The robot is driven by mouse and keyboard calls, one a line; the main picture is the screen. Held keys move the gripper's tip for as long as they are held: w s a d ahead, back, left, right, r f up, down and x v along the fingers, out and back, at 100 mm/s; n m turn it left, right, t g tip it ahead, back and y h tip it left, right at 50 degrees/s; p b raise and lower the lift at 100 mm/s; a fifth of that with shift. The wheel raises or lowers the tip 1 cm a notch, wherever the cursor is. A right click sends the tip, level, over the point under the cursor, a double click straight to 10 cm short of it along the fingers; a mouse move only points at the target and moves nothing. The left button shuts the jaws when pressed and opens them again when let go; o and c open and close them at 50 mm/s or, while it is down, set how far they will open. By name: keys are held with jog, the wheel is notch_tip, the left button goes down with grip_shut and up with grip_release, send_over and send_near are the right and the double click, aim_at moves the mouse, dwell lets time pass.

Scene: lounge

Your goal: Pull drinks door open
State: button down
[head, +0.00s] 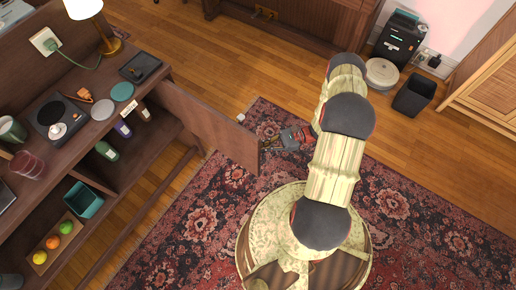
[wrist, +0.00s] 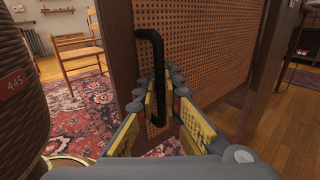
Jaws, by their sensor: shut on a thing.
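The drinks door (head: 208,128) is a brown wooden panel, standing swung out from the sideboard (head: 125,85). In the wrist view the door (wrist: 205,40) shows a woven cane face with a dark frame and a black bar handle (wrist: 157,60). My gripper (head: 268,144) is at the door's free end. In the wrist view my gripper (wrist: 170,95) has its yellow-padded fingers on either side of the handle, shut on it. The fingers hide part of the handle's lower length. Bottles (head: 107,151) show in the uncovered compartment.
The sideboard top carries a lamp (head: 103,42), a turntable (head: 58,118) and cups. Fruit on a wooden tray (head: 39,262) and a teal bin (head: 84,200) sit on the lower shelf. Patterned rug (head: 205,220) lies under the door; a small white object (head: 240,117) lies near it.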

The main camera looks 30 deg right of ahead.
jog(key=shift+s+f, duration=0.1)
jog(key=c, duration=2)
grip_release()
jog(key=shift+d, duration=0.1)
jog(key=v, duration=1.2)
